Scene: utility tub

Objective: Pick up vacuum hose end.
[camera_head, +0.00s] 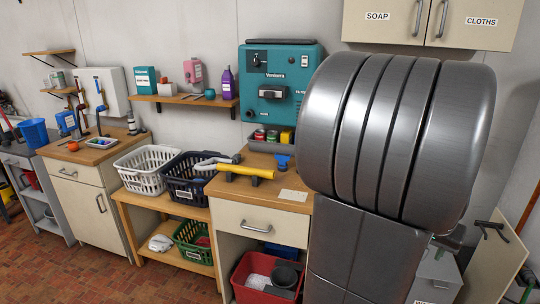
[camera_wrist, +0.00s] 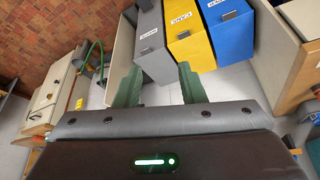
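No thing is clearly marked as the vacuum hose end. In the head view a yellow tube (camera_head: 247,171) with dark ends lies on the wooden counter, beside a grey curved piece (camera_head: 216,162); I cannot tell whether either is the hose end. In the wrist view a thin green hose (camera_wrist: 95,58) hangs at the left, by a dark fitting, apart from my gripper. My gripper (camera_wrist: 158,80) is open in the wrist view, its two green fingers spread with nothing held between them. My grey arm hides the right middle of the head view, and my gripper is hidden there.
Grey (camera_wrist: 152,42), yellow (camera_wrist: 190,35) and blue (camera_wrist: 228,32) bins stand beyond my fingers. A teal machine (camera_head: 272,85) hangs above the counter (camera_head: 282,200). White (camera_head: 147,172) and dark (camera_head: 187,190) baskets stand left of it. A red tub (camera_head: 246,283) is below. Floor (camera_head: 80,260) is open at lower left.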

